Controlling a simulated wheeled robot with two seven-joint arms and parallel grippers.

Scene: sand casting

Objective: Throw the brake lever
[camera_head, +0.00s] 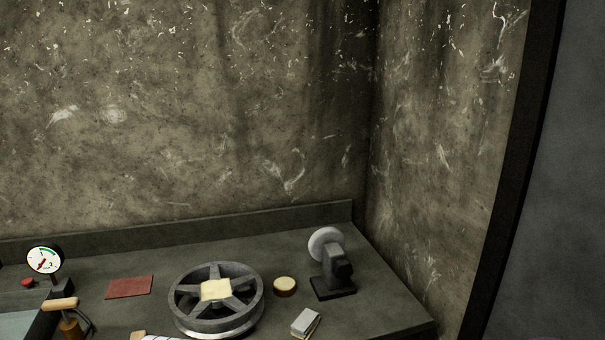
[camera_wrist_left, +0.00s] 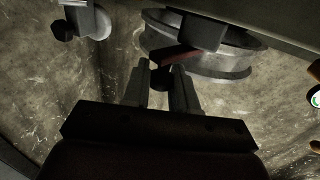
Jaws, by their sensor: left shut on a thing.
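My left gripper (camera_wrist_left: 160,75) is in the left wrist view, its two fingers pointing up in the picture. The fingers are closed around a dark, reddish bar (camera_wrist_left: 181,56), which I take to be the brake lever. It runs beside a dark block (camera_wrist_left: 203,30). The lever's far end and its base are hidden or too dark to make out. Neither gripper shows in the head view, nor does the lever.
A spoked grey wheel (camera_head: 182,311) lies on the dark bench (camera_head: 385,300). Right of it are a round tin (camera_head: 285,286), a small block (camera_head: 305,321) and a bench grinder (camera_head: 333,268). A red pad (camera_head: 129,287) and a gauge (camera_head: 44,260) are left.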

